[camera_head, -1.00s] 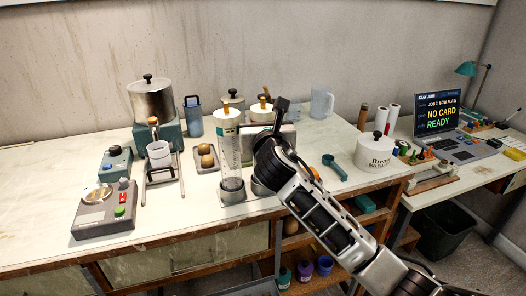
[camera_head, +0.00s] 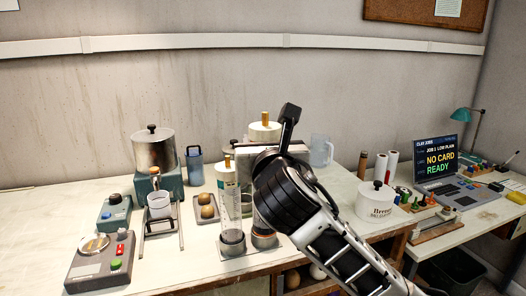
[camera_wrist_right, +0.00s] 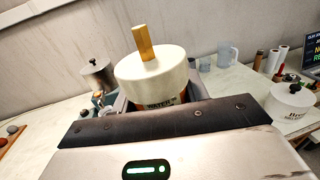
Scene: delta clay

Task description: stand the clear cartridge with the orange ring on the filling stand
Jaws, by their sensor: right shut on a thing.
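My right gripper (camera_head: 266,166) is shut on the clear cartridge with the orange ring. Its white cap (camera_head: 265,131) and wooden peg rise above the jaws, and both fill the middle of the right wrist view (camera_wrist_right: 157,77). The cartridge's middle is hidden behind my arm. An orange band (camera_head: 263,233) shows low down, just over the right grey cup; I cannot tell whether it clears the cup. A second clear cartridge (camera_head: 229,205) stands upright in the left cup. A metal-railed stand with a white cup (camera_head: 159,205) is at the left; I cannot tell whether it is the filling stand.
A steel pot (camera_head: 153,152) on a teal base stands at the back left. A scale (camera_head: 96,262) and a teal control box (camera_head: 114,212) are at the front left. A white lidded tub (camera_head: 374,203) stands right of my arm.

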